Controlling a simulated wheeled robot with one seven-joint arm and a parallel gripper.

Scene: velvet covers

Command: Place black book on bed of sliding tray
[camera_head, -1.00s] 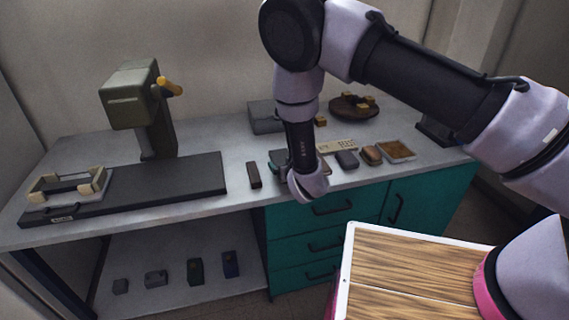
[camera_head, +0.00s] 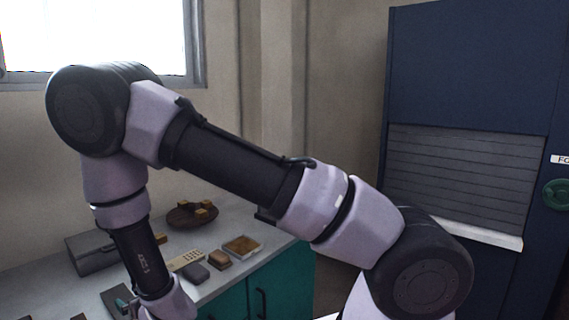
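The sliding tray is not in view. I cannot pick out the black book for certain. A dark flat item (camera_head: 115,298) with a teal part lies at the lower left on the grey worktop, partly hidden by my arm. My arm reaches down over the worktop's front part, and its wrist runs to the bottom edge of the picture. My gripper is not in view, so whether it holds anything does not show.
On the grey worktop (camera_head: 225,287) are a grey box (camera_head: 92,256), a brown round plate (camera_head: 181,218) with small blocks, a beige keypad (camera_head: 187,260), a dark block (camera_head: 195,273), a brown block (camera_head: 219,259) and a shallow amber tray (camera_head: 243,246). A tall blue shuttered cabinet (camera_head: 470,60) stands at right.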

